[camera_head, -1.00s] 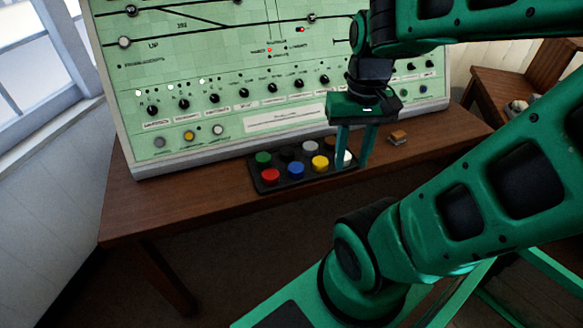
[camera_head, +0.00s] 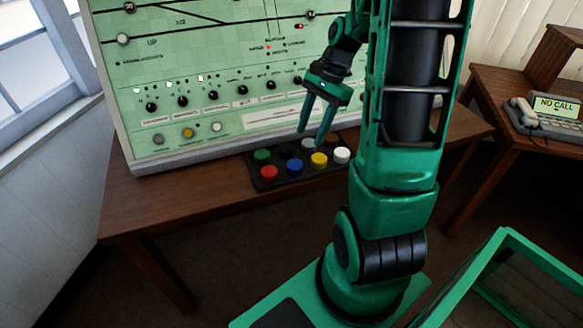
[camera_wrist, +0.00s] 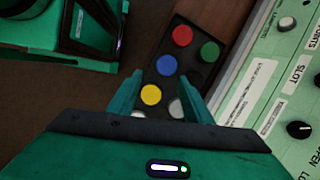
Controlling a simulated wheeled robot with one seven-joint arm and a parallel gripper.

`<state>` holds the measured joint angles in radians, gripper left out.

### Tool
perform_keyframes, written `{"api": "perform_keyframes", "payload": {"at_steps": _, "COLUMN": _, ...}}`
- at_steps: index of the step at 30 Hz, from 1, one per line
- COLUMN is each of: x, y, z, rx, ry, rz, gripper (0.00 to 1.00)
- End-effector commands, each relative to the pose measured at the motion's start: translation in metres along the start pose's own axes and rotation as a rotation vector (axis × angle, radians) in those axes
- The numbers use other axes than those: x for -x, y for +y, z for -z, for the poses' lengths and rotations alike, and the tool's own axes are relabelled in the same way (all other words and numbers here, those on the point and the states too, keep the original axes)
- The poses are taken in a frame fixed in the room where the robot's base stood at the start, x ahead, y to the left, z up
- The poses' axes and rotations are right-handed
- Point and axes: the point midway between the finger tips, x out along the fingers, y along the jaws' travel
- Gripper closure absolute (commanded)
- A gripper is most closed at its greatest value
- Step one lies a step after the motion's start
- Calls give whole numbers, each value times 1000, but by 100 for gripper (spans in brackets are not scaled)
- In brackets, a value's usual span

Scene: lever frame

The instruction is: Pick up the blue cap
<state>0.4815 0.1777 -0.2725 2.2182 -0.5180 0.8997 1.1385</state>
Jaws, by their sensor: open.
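The blue cap (camera_head: 294,168) sits in the front row of a black tray (camera_head: 257,181) on the wooden desk, between the red cap (camera_head: 269,172) and the yellow cap (camera_head: 319,160). In the wrist view the blue cap (camera_wrist: 166,65) lies beyond the fingertips, up from the yellow cap (camera_wrist: 151,95). My gripper (camera_head: 310,138) is open and empty, tilted above the tray's back row. In the wrist view its fingers (camera_wrist: 163,75) spread to either side of the yellow cap's line.
A white cap (camera_head: 342,155) and a green cap (camera_head: 262,156) share the tray. The green control panel (camera_head: 220,90) with knobs stands right behind it. A phone (camera_head: 545,115) reading "NO CALL" sits on the right-hand table. Bare desk lies left of the tray.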

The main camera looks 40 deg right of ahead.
Motion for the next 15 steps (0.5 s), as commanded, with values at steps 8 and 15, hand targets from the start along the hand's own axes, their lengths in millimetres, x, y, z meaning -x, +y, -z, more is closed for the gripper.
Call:
{"api": "perform_keyframes", "payload": {"at_steps": 8, "x": -19, "y": -17, "z": 14, "rx": -131, "ry": -56, "rz": 8, "gripper": 55}}
{"api": "perform_keyframes", "payload": {"at_steps": 15, "x": -54, "y": -17, "z": 10, "rx": -133, "ry": -58, "rz": 5, "gripper": 55}}
